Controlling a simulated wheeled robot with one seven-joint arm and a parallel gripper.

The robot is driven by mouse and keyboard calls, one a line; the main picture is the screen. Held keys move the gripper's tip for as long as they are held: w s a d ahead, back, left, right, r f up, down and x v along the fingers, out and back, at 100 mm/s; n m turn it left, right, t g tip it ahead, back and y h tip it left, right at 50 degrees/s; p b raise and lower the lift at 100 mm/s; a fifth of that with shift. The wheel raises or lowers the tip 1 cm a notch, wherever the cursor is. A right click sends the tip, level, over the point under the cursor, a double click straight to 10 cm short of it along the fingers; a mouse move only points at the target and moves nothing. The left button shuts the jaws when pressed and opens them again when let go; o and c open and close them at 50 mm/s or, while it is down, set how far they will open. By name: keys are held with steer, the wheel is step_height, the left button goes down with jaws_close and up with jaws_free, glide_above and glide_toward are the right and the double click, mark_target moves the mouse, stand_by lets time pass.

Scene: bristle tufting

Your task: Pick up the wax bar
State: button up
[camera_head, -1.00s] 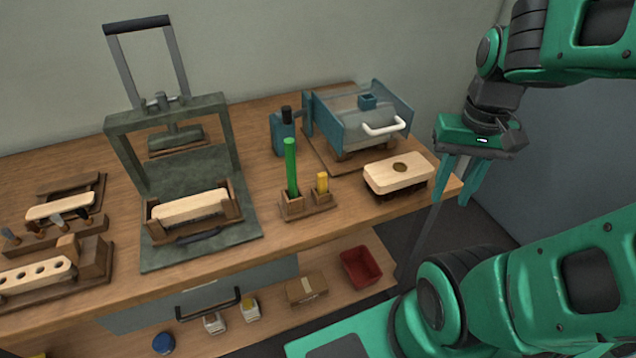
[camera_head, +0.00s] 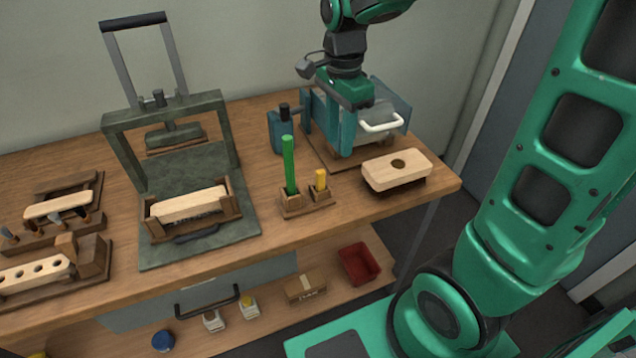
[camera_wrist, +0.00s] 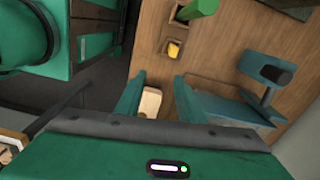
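The wax bar (camera_head: 320,180) is a small yellow bar standing upright in a wooden socket holder (camera_head: 318,197) on the bench, right of a taller green stick (camera_head: 289,165). In the wrist view the yellow bar (camera_wrist: 174,49) shows beyond my fingertips, with the green stick (camera_wrist: 197,10) near the top edge. My gripper (camera_head: 346,140) is above and behind the bar in the head view, in front of the blue clear-sided box. In the wrist view its two fingers (camera_wrist: 161,85) are apart, with no object held between them; part of the brush block shows beyond the gap.
A brush with a wooden block (camera_head: 397,170) lies right of the holder. The blue box with a white handle (camera_head: 381,126) and a blue post with a black top (camera_head: 283,130) stand behind. A grey press (camera_head: 190,215) is left. Bare bench lies in front of the holder.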

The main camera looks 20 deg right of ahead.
mark_target(320, 171)
steer(key=w+a, duration=0.1)
steer(key=w+a+f+m, duration=0.1)
steer(key=a, duration=0.1)
steer(key=shift+w+a+f, duration=0.1)
steer(key=shift+f, duration=2.5)
steer(key=shift+a+f, duration=0.1)
steer(key=shift+f, duration=2.5)
jaws_close()
